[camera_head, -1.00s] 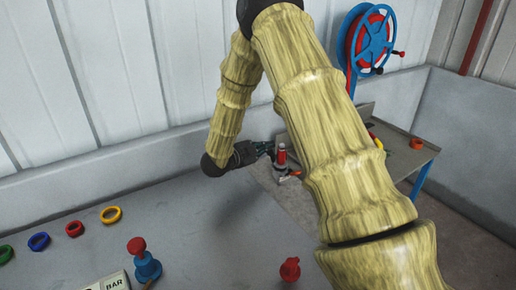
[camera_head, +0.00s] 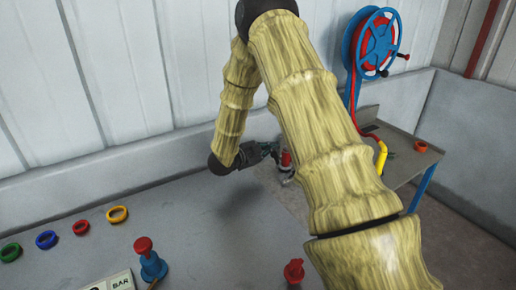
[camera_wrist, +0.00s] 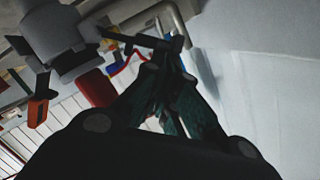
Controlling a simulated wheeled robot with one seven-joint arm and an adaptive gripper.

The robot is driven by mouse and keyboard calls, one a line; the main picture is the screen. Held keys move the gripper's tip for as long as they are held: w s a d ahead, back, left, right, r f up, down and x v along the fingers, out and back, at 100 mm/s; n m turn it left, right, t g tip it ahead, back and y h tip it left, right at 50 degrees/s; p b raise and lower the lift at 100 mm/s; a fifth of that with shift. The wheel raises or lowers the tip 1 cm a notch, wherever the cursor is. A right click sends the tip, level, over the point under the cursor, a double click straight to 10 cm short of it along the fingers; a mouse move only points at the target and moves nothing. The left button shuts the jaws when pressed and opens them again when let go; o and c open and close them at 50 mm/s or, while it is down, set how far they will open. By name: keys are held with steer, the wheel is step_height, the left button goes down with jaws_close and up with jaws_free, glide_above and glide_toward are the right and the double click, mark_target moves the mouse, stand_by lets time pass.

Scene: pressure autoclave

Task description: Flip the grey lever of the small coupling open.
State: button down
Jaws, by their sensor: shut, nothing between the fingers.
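A small red-topped coupling (camera_head: 286,160) stands at the far edge of the bench, left of my upper arm. My gripper (camera_head: 268,149) is just left of it, and the fingers are shut and empty. In the wrist view my dark fingers (camera_wrist: 168,62) point up the picture. A large grey body (camera_wrist: 62,42) is on their left, with a red part (camera_wrist: 97,88) and an orange-tipped part (camera_wrist: 38,110) below it. I cannot make out for sure which part is the grey lever. Whether the fingertips touch anything is unclear.
Several coloured rings (camera_head: 117,214) lie at the left of the grey bench. A blue fitting with a red knob (camera_head: 153,265) and a red fitting (camera_head: 294,271) stand at the front. A blue hose reel (camera_head: 377,42) is at the back right, with a yellow-ended hose (camera_head: 381,158) below.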

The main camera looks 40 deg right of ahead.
steer(key=shift+w, duration=0.1)
stand_by(0.3)
steer(key=a+r+p, duration=0.1)
steer(key=a+r, duration=0.1)
steer(key=a, duration=0.7)
steer(key=shift+a, duration=0.4)
steer(key=shift+w, duration=0.1)
